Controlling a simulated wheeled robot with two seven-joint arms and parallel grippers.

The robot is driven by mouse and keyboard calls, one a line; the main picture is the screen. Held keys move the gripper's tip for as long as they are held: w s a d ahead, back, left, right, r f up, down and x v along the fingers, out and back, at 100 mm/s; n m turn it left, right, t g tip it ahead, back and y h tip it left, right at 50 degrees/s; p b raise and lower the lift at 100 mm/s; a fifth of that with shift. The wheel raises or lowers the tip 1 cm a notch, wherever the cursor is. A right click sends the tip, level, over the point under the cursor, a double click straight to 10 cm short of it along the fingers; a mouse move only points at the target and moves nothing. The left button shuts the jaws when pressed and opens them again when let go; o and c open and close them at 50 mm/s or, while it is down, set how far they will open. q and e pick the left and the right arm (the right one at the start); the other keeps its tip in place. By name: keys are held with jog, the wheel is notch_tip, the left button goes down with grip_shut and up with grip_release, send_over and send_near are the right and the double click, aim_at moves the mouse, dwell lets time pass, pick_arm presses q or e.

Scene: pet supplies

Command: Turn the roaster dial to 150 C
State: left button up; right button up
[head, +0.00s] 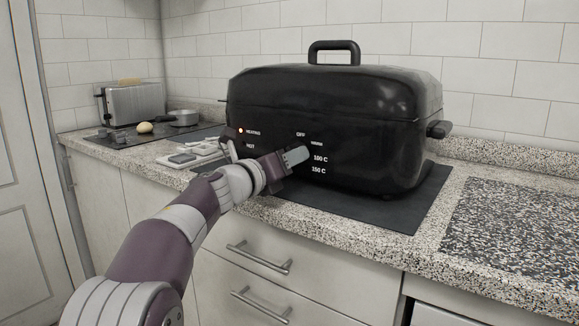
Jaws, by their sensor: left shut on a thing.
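The black roaster (345,105) stands on the counter with its lid on. Its front shows the labels OFF, WARM, 100 C and 150 C around the dial spot, and a lit orange lamp (241,130) beside HEATING. My left gripper (297,154) is at the roaster's front, shut on the dial. Its grey fingertip lies just left of the 100 C label. The dial is almost fully hidden behind the fingers, so I cannot read its pointer. My right gripper is not in view.
The roaster rests on a dark mat (395,218). A toaster (134,103), a small pot (184,117) and a round yellowish item (144,127) stand at the left. A light tray (185,159) lies behind my wrist. The speckled counter at right (500,225) is clear.

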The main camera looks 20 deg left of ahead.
pick_arm(q)
jog(key=shift+f+m+b, duration=0.1)
jog(key=shift+m+b, duration=0.25)
jog(key=shift+m, duration=0.75)
jog(key=o, duration=1.1)
jog(key=shift+c, duration=0.2)
jog(key=v, duration=1.2)
jog(key=shift+s+a, duration=0.25)
